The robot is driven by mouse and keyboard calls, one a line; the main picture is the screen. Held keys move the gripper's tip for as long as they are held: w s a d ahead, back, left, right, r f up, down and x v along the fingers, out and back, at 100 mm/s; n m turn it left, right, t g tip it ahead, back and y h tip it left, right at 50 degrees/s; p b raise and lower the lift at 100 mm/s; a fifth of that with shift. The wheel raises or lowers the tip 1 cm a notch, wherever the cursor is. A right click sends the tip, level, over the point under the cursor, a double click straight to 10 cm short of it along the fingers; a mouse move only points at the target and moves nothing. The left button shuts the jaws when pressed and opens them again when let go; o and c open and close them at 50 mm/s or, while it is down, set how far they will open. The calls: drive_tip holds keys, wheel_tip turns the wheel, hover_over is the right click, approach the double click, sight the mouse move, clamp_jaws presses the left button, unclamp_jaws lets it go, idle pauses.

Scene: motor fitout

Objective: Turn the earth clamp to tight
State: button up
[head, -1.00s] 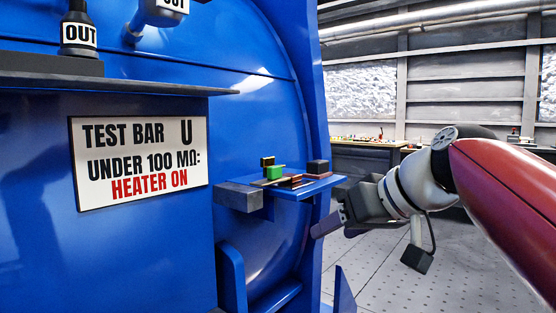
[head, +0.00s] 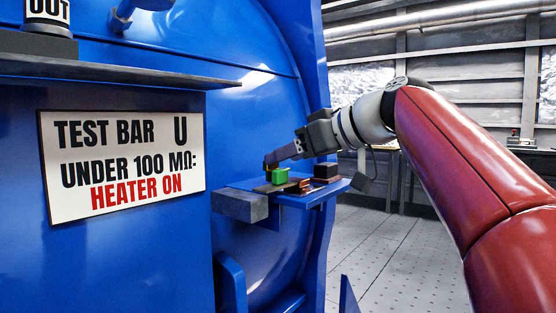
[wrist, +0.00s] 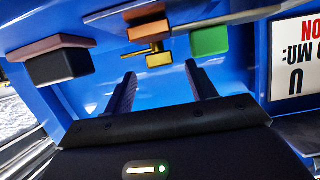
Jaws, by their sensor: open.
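A small brass piece with a crossbar (wrist: 158,57) hangs off a copper-brown block (wrist: 148,31) in the wrist view. It looks like the earth clamp, but no label shows. My gripper (wrist: 160,74) is open and empty, with its two dark fingers pointing at the brass piece. The piece lies just beyond and between the fingertips, apart from them. In the head view my gripper (head: 272,161) is over the small blue shelf (head: 295,200), close above the green block (head: 280,175). There the brass piece is too small or hidden to make out.
The green block also shows in the wrist view (wrist: 209,41), close right of the brass piece. A black block (head: 326,170) stands at the shelf's right end. A grey bar (head: 240,205) juts out at its left. The blue housing wall (head: 245,120) rises behind.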

drive_tip(key=shift+x, duration=1.6)
drive_tip(key=shift+c, duration=0.5)
drive_tip(key=c, duration=0.9)
